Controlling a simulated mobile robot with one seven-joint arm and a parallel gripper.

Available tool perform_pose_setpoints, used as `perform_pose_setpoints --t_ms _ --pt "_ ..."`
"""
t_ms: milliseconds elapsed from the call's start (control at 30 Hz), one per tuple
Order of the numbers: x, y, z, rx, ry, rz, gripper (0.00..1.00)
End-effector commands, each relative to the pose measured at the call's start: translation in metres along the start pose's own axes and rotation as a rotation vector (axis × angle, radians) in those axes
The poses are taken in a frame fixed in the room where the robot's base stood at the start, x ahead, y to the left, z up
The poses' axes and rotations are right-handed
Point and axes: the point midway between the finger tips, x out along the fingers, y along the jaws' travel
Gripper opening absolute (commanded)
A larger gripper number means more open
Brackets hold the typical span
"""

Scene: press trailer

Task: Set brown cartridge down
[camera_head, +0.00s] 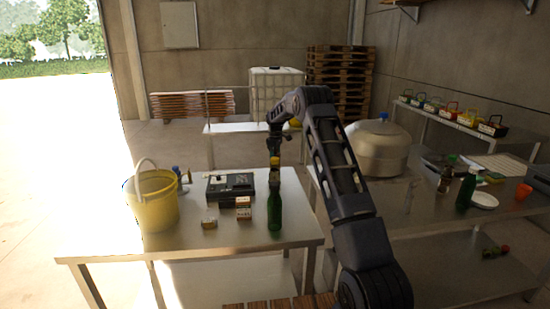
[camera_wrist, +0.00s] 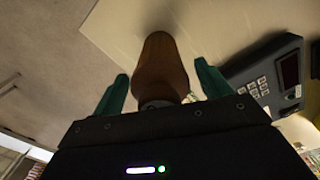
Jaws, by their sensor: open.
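The brown cartridge (camera_wrist: 162,62) shows in the wrist view as a rounded cylinder between the two green fingers of my gripper (camera_wrist: 162,88). A gap shows on each side of it, so the fingers are open around it and not closed on it. Its far end is over a pale surface; I cannot tell for sure whether it rests on it. In the head view my gripper (camera_head: 275,145) hangs over the back of the steel table (camera_head: 180,240), behind a green bottle (camera_head: 275,208). I cannot make out the cartridge there.
A dark keypad device (camera_head: 230,186) lies on the table, close to the right finger in the wrist view (camera_wrist: 262,85). Small boxes (camera_head: 243,208) and a yellow bucket (camera_head: 155,205) stand near it. A second table with a large tank (camera_head: 378,150) is to the right.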

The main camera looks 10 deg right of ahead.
Motion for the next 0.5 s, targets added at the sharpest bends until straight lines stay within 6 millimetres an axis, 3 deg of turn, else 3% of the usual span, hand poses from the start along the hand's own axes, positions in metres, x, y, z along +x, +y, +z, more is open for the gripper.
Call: perform_pose_setpoints --t_ms 500 --pt "-0.088 0.000 0.000 0.000 0.002 0.002 0.77"
